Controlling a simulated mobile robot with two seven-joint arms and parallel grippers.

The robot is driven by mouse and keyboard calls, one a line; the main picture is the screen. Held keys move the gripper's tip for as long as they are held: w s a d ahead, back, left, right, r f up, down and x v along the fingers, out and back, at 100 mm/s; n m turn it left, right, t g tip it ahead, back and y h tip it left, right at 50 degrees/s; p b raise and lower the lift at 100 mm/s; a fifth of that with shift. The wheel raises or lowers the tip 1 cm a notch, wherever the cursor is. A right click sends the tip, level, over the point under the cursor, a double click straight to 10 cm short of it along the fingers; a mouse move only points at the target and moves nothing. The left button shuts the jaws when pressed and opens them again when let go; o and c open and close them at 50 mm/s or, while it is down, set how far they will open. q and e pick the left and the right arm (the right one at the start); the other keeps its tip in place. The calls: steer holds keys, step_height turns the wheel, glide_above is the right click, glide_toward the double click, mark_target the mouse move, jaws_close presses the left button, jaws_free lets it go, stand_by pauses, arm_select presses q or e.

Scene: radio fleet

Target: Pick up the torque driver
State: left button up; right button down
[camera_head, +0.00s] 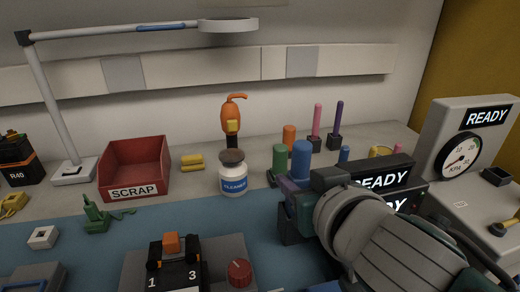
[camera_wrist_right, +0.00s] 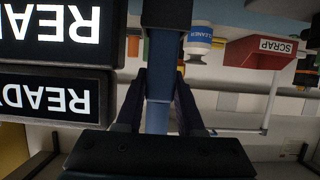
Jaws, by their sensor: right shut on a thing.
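The torque driver, as far as I can tell, is the tool with a thick blue handle (camera_head: 300,160) right of the cleaner jar in the head view. In the right wrist view its blue body (camera_wrist_right: 158,116) lies between two dark fingers. My right gripper (camera_head: 290,200) is shut on it; in the wrist view the gripper (camera_wrist_right: 160,85) has a finger on each side. The tool looks roughly upright in the head view. Its lower end is hidden by my gripper in the head view. My left gripper is in neither view.
Black READY displays (camera_head: 385,180) stand close beside my right wrist. A gauge box (camera_head: 470,140) is farther right. The cleaner jar (camera_head: 233,178), a green-handled tool (camera_head: 279,160) and thin pink (camera_head: 317,120) and purple (camera_head: 338,118) tools are near. A red scrap bin (camera_head: 135,165) stands left.

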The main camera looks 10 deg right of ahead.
step_height(320, 180, up, 20)
steer(key=p, duration=0.6)
steer(key=shift+p, duration=0.4)
